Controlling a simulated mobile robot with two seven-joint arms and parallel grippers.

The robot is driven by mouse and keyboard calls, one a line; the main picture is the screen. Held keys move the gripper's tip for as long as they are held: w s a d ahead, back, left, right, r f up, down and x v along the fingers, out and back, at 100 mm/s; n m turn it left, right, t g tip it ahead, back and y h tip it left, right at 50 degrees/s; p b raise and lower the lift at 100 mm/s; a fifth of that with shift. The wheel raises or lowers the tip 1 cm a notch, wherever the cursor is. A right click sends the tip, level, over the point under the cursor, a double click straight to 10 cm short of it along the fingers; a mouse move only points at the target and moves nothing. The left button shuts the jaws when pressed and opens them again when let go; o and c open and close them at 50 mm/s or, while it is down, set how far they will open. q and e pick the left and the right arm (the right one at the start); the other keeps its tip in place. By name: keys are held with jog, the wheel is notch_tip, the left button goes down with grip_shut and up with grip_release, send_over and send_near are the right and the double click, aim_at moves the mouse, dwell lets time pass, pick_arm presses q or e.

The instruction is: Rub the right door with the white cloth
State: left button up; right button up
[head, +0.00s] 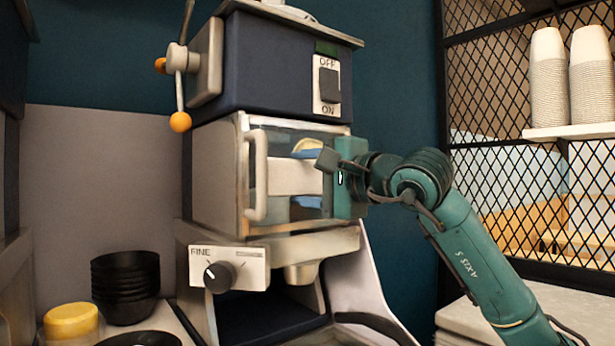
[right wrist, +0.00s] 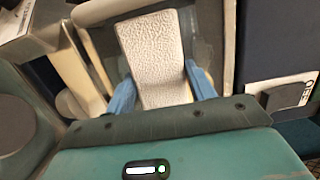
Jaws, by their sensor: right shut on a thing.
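The door (head: 310,212) is a glass-fronted panel on the middle of the dark blue and metal machine, with an upright pale handle (head: 257,178) at its left. The white cloth (head: 292,176) is a pale block-like piece in front of the glass. My right gripper (head: 312,165) comes in from the right and is shut on it. In the right wrist view the textured white cloth (right wrist: 152,55) sticks out between the blue fingertips of my right gripper (right wrist: 162,90), over the pane. I cannot tell whether cloth and glass touch. My left gripper is not in view.
A switch panel (head: 327,90) sits above the door and a FINE knob panel (head: 228,268) below it. Black bowls (head: 125,287) and a yellow-lidded jar (head: 70,322) stand at lower left. Stacked cups (head: 590,75) stand on a shelf before the mesh at right.

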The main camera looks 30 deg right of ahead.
jog(key=shift+w, duration=0.25)
jog(key=shift+d, duration=1.85)
